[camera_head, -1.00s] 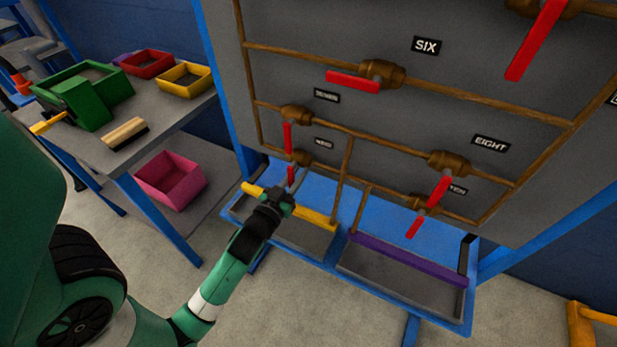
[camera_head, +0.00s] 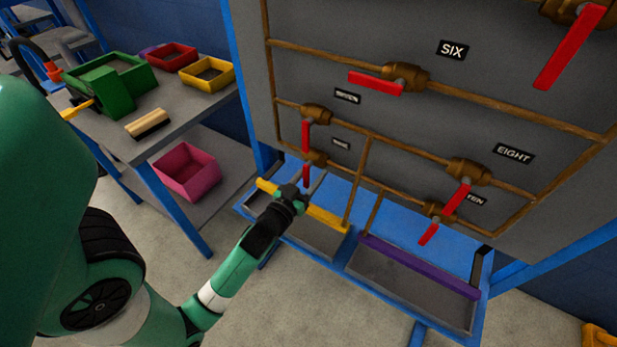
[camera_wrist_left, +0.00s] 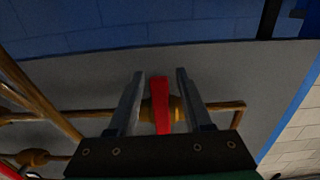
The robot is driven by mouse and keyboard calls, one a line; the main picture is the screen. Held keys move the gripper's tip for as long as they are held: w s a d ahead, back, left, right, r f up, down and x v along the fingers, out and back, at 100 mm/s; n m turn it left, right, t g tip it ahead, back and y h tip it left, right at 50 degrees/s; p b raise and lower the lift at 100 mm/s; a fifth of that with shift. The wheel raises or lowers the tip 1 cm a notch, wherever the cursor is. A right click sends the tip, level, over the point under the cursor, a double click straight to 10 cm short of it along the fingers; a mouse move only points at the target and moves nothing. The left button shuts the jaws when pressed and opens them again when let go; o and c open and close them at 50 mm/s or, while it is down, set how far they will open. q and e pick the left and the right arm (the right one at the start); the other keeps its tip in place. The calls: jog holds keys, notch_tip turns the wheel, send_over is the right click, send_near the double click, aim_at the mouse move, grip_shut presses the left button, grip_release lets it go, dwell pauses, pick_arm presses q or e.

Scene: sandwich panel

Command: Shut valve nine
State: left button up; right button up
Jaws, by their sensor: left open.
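Valve nine (camera_head: 315,158) is a brass valve on the lowest pipe at the panel's lower left, beside a small, blurred label (camera_head: 341,143). Its red handle (camera_head: 306,172) hangs down, across the pipe's line. My left gripper (camera_head: 311,180) is open at this handle, coming from below. In the left wrist view the red handle (camera_wrist_left: 160,100) stands between the two spread fingers (camera_wrist_left: 159,78), with a gap on each side. The brass valve body (camera_wrist_left: 179,108) is partly hidden behind the right finger. My right gripper is not in view.
Valve seven's red handle (camera_head: 306,135) hangs just above valve nine. Valve ten (camera_head: 438,209) and valve eight (camera_head: 468,171) are to the right. A yellow-edged tray (camera_head: 330,219) and a purple-edged tray (camera_head: 420,268) lie below. A side table (camera_head: 185,117) with bins stands left.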

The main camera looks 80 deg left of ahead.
pick_arm(q)
jog(key=shift+s+d, duration=0.3)
jog(key=shift+d, duration=0.05)
jog(key=b+v, duration=0.2)
jog(key=v, duration=0.8)
jog(key=shift+s+d+b, duration=0.2)
jog(key=shift+s+b, duration=0.05)
jog(key=shift+b, duration=0.1)
